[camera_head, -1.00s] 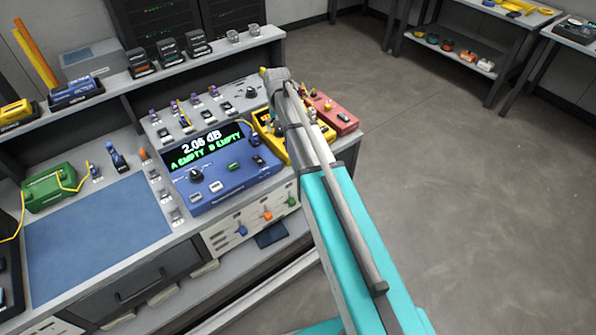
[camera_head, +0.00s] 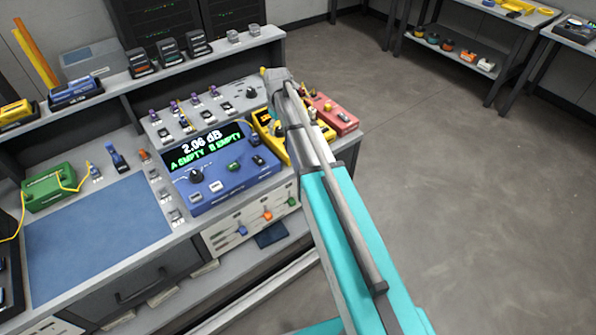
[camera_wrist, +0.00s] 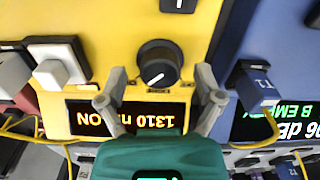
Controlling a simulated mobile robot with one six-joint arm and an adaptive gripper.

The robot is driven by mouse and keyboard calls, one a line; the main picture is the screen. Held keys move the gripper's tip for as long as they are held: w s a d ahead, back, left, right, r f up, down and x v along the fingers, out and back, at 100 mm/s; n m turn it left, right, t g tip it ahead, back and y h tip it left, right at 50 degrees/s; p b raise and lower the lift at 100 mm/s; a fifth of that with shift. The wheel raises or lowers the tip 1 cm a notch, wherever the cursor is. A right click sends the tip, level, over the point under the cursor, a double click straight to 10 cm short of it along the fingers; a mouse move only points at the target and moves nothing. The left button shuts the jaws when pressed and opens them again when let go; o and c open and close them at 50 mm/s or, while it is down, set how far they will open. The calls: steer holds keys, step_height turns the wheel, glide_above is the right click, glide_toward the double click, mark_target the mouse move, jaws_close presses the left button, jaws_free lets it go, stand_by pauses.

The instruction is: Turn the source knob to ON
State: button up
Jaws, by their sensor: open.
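The source knob (camera_wrist: 158,66) is black and round, with a white pointer line toward the lower left of the wrist view. It sits on a yellow unit (camera_wrist: 120,25), which also shows in the head view (camera_head: 264,124), partly behind my arm. The unit's orange display (camera_wrist: 95,120) shows "1310" and letters like "ON"; a finger hides part of it. My gripper (camera_wrist: 160,77) is open, with one fingertip on each side of the knob and a gap to it on both sides. I cannot tell the height of the tips above the panel.
A blue meter (camera_head: 225,170) reading "2.06 dB, A EMPTY, B EMPTY" stands left of the yellow unit. A red unit (camera_head: 340,120) stands to its right. White and grey push-button-like blocks (camera_wrist: 50,73) and a yellow cable (camera_wrist: 30,137) lie close by.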

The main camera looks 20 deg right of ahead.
mark_target(280, 129)
steer(key=n, duration=0.3)
step_height(280, 129, up, 14)
steer(key=p, duration=1.4)
steer(key=s+f+m+b, duration=0.4)
steer(key=s, duration=0.8)
steer(key=s+f+m+b, duration=0.4)
steer(key=s+f+b, duration=0.1)
steer(key=s, duration=0.7)
steer(key=shift+s+a+f, duration=0.25)
steer(key=shift+s+a, duration=0.1)
stand_by(1.6)
